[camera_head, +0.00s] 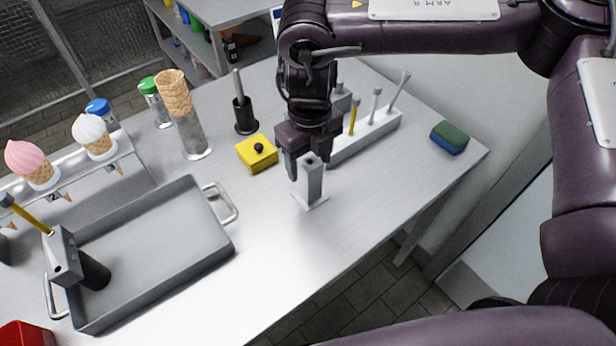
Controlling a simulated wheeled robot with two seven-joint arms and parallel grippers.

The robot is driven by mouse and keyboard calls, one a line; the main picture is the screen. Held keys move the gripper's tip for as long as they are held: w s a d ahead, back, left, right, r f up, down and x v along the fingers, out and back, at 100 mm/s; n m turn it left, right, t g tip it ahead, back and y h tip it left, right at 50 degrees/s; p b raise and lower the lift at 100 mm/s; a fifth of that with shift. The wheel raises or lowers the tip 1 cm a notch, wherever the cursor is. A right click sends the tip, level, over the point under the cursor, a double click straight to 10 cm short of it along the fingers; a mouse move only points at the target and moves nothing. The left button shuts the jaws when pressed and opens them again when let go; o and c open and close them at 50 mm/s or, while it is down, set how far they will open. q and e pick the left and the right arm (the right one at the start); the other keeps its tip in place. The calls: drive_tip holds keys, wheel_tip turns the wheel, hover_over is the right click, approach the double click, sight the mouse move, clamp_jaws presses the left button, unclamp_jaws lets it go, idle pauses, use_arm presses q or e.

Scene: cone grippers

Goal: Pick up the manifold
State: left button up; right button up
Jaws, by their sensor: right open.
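The manifold seems to be the grey upright block (314,183) with a dark round hole in its top, standing on a small flat pale base on the table. My right gripper (307,168) points down at it from above and is open. One finger shows to the left of the block's top and the other is at its far right side. I cannot tell whether either finger touches it. A similar grey block (62,256) with a black cylinder and a yellow rod leans in the grey tray (165,230). My left gripper is not in view.
A yellow box with a black knob (257,153) is left of my right gripper. Behind the gripper is a pale rack (377,135) with several rods. A green and blue sponge (449,138) lies near the right edge. Cones in a holder stand at left.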

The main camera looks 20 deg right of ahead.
wheel_tip(320, 180, down, 5)
drive_tip(key=shift+r+p, duration=0.1)
drive_tip(key=shift+p, duration=0.35)
drive_tip(key=shift+f, duration=0.25)
drive_tip(key=c, duration=1.1)
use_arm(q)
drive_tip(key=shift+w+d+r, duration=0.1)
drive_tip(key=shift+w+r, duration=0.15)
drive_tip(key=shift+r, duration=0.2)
use_arm(e)
drive_tip(key=shift+c, duration=0.4)
drive_tip(key=shift+r, duration=0.15)
